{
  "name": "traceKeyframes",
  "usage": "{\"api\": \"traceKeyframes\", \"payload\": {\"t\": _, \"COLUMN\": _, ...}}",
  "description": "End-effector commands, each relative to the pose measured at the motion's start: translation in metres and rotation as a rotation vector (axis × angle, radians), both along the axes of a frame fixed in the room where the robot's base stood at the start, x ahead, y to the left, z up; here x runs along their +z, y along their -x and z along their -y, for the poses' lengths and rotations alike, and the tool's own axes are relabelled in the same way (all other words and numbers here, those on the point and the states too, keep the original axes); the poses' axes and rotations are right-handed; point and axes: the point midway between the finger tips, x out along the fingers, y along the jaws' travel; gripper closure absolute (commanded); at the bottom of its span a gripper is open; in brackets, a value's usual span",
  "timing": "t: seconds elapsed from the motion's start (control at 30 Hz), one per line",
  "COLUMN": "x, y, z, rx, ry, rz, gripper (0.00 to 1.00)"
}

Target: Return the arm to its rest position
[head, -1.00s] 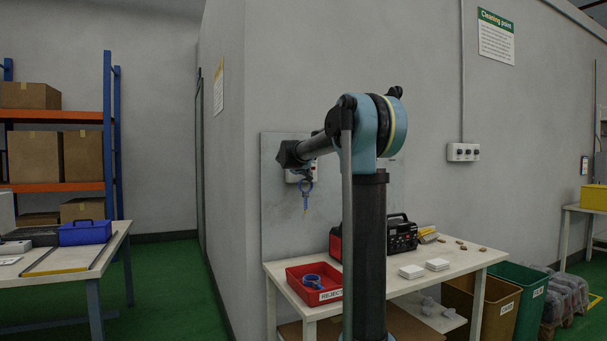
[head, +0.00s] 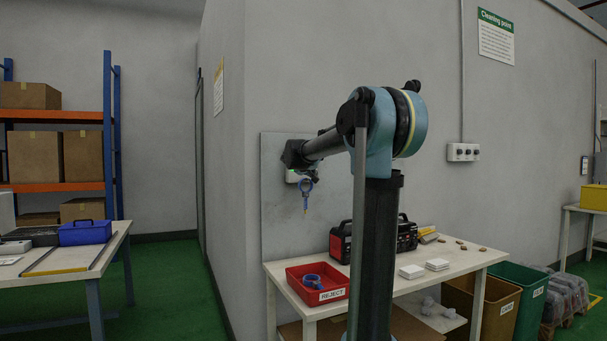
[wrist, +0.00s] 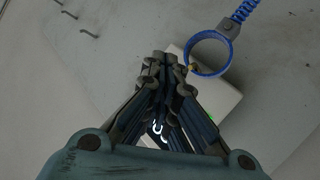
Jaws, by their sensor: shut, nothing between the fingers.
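My gripper (head: 291,156) is at the end of my raised arm, in front of the grey board on the wall. In the wrist view my gripper's fingers (wrist: 163,62) are together with nothing held. A blue ring (wrist: 209,52) on a blue coiled cord lies just right of the fingertips in that view. I cannot tell whether it touches them. In the head view the blue ring (head: 306,185) shows just below my gripper, with a blue strip hanging under it. A white box (wrist: 222,97) on the board is partly hidden behind the fingers.
Below my arm stands a white table (head: 460,259) with a red REJECT tray (head: 325,296), a red-and-black power unit (head: 407,236) and white blocks (head: 437,264). Bins (head: 508,284) stand right of it. Another table (head: 112,243) is at left, with green floor between.

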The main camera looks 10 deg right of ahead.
Motion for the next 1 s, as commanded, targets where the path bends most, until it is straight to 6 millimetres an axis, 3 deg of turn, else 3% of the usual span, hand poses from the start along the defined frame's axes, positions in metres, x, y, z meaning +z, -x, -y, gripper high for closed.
{"api": "traceKeyframes", "payload": {"t": 0.43, "x": 0.000, "y": 0.000, "z": 0.000, "rx": 0.000, "ry": 0.000, "rz": -0.001, "gripper": 1.00}}
{"api": "traceKeyframes", "payload": {"t": 0.57, "x": -0.007, "y": 0.012, "z": 0.006, "rx": -0.013, "ry": -0.009, "rz": -0.017, "gripper": 1.00}}
{"api": "traceKeyframes", "payload": {"t": 0.67, "x": -0.022, "y": 0.038, "z": 0.018, "rx": -0.038, "ry": -0.027, "rz": -0.055, "gripper": 1.00}}
{"api": "traceKeyframes", "payload": {"t": 1.0, "x": -0.114, "y": 0.175, "z": 0.058, "rx": -0.130, "ry": -0.136, "rz": -0.280, "gripper": 1.00}}
